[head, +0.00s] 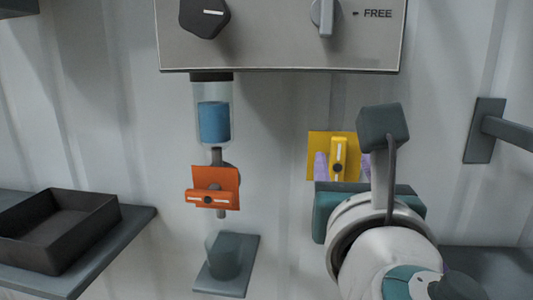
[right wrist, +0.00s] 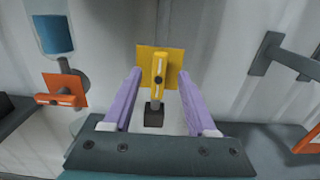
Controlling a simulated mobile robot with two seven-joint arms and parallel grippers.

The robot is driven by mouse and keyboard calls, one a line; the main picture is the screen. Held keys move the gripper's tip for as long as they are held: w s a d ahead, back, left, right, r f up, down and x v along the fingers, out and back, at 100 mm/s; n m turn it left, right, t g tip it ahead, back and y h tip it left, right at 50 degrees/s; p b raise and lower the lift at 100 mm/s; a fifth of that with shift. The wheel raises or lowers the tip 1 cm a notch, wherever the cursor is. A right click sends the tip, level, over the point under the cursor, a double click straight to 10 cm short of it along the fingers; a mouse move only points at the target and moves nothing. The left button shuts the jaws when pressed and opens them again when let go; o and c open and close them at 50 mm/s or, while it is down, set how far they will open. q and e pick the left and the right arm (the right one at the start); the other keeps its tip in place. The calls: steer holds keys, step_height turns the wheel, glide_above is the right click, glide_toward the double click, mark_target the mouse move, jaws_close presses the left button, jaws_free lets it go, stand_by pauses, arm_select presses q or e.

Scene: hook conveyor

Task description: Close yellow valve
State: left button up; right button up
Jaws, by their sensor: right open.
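The yellow valve shows in the head view as a square yellow plate (head: 318,143) with a yellow handle (head: 339,158) that stands upright. In the right wrist view the plate (right wrist: 174,55) and upright handle (right wrist: 158,82) are straight ahead, with a dark block (right wrist: 154,115) below. My right gripper (head: 343,161) is open, and its two purple fingers lie left and right of the handle. In the right wrist view the gripper (right wrist: 159,72) has clear gaps on both sides of the handle; I see no contact. My left gripper is not in view.
An orange valve (head: 228,177) with a level handle hangs left, under a blue-filled cylinder (head: 213,122). A grey control box (head: 270,40) with knobs is above. A cup (head: 224,256) stands on a small shelf, and a dark tray (head: 85,215) is at left. A bracket (head: 484,130) juts out at right.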

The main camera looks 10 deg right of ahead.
mark_target(339, 151)
steer(key=x, duration=0.7)
steer(key=shift+f, duration=0.1)
jaws_close()
stand_by(0.4)
